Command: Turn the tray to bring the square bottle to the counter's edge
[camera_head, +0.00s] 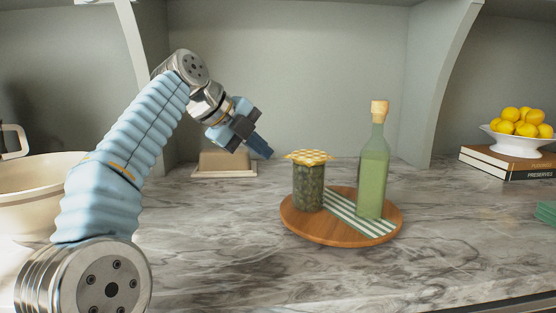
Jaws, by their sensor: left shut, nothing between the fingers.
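A round wooden tray (300,226) rests on the marble counter (450,235). A square green bottle (371,175) with a cork stopper stands upright on the tray's right side. A jar (308,187) with a yellow checked cloth lid stands on its left side. A green-and-white striped cloth (350,217) lies across the tray between and under them. My left gripper (262,150) is shut and empty, held in the air to the left of the jar and a little above its lid, apart from tray and jar. My right gripper is not in view.
A butter dish (224,163) sits behind my left gripper. A cream bowl (35,190) is at the left. Lemons in a white bowl (517,141) stand on books (505,162) at the right. A green item (546,213) lies at the right edge. The counter in front of the tray is clear.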

